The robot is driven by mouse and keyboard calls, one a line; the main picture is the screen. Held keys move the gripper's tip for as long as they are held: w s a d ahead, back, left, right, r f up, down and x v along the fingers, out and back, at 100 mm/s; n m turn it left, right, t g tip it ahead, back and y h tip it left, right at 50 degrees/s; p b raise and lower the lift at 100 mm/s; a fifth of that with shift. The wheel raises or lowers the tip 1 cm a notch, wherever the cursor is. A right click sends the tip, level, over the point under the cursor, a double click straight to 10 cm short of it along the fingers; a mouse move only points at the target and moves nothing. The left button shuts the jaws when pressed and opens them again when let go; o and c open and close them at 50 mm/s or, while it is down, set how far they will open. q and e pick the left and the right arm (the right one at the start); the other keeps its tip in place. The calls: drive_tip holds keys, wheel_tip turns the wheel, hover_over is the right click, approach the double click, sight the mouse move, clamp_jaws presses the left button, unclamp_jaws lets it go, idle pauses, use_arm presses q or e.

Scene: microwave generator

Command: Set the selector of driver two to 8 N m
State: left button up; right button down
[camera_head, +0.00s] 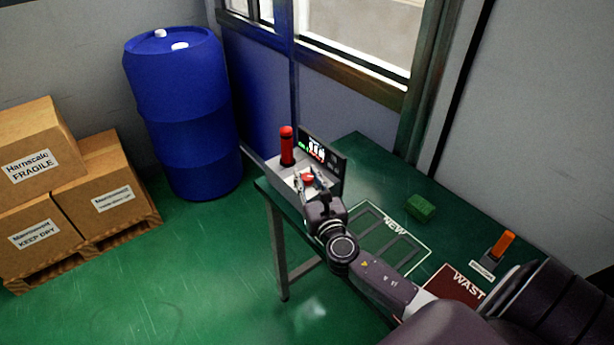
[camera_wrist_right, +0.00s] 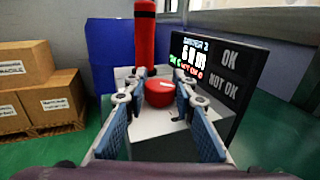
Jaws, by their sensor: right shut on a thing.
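The driver two station (camera_head: 290,172) is a grey box at the table's far left corner. It carries a red selector knob (camera_wrist_right: 159,93) on its sloped top. Its dark screen (camera_wrist_right: 200,62) is headed "DRIVER 2" and appears to read 6 N m, with small green and red text below. My right gripper (camera_head: 307,181) is over the box; in the right wrist view its fingers (camera_wrist_right: 160,82) are closed on the two sides of the knob. A tall red cylinder (camera_wrist_right: 145,48) stands upright behind the knob. My left gripper is out of view.
The green table (camera_head: 375,160) bears a "NEW" outline (camera_head: 388,236), a green block (camera_head: 421,207), an orange-handled item (camera_head: 503,244) and a dark red "WAST" area (camera_head: 455,286). A blue barrel (camera_head: 183,110) and boxes (camera_head: 35,155) on a pallet stand left.

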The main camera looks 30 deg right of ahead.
drive_tip(key=m+g+h, duration=0.1)
drive_tip(key=h, duration=0.1)
drive_tip(key=shift+a+m+h+p, duration=0.1)
drive_tip(key=shift+m+h+p, duration=0.2)
drive_tip(key=shift+m+p, duration=0.1)
drive_tip(key=shift+m+g+h, duration=0.6)
drive_tip(key=shift+m+h, duration=0.2)
drive_tip(key=shift+h, duration=0.2)
drive_tip(key=shift+m+g+h+b, duration=0.8)
drive_tip(key=shift+m+g+h, duration=1.1)
drive_tip(key=shift+g+h, duration=0.3)
drive_tip(key=c, duration=1.6)
unclamp_jaws()
drive_tip(key=v, duration=1.2)
drive_tip(key=shift+f, duration=0.2)
